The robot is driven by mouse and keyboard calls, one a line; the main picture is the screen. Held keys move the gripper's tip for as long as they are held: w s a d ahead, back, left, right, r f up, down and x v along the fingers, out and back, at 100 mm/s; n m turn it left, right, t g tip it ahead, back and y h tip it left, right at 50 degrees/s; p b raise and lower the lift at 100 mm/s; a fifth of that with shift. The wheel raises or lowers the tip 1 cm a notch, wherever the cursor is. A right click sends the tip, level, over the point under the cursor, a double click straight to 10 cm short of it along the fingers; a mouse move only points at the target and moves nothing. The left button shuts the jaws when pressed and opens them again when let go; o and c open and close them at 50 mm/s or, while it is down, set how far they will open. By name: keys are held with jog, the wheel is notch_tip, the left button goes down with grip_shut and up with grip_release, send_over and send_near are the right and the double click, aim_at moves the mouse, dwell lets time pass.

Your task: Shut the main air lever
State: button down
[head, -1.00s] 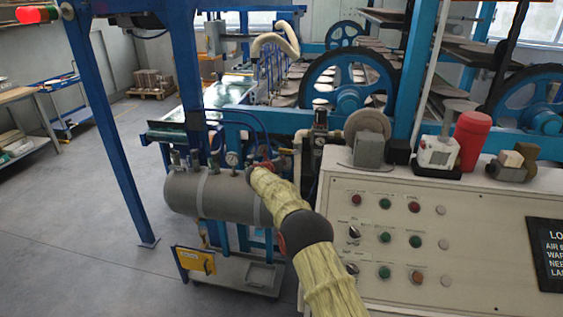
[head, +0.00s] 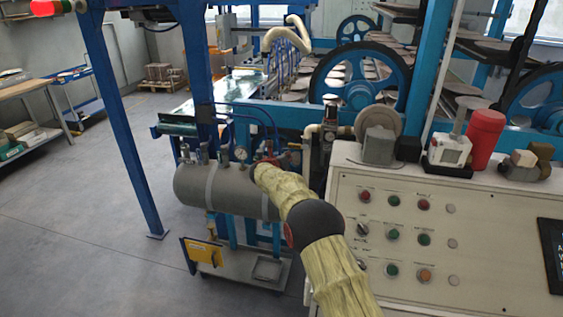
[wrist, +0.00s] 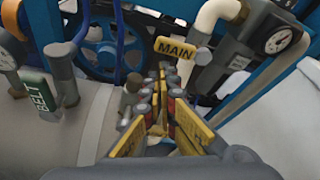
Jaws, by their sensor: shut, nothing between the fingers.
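The yellow tag reading MAIN (wrist: 175,47) is in the upper middle of the wrist view, beside a grey fitting (wrist: 206,57) and a white pipe. I cannot tell how the lever is turned. My gripper (wrist: 164,75) points at the tag from below in the wrist view. Its fingers are closed together and empty, with the tips just under the tag; I cannot tell whether they touch it. In the head view my arm reaches to the right end of the grey air tank (head: 190,186) and hides the gripper and the lever.
A green BELT tag (wrist: 38,97) hangs on a grey valve at the left of the wrist view. A pressure gauge (wrist: 279,40) is at the right. The control panel (head: 480,210) stands right of my arm. A blue post (head: 122,130) stands left of the tank, with open floor beyond.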

jog(key=v, duration=0.8)
jog(key=shift+f, duration=0.15)
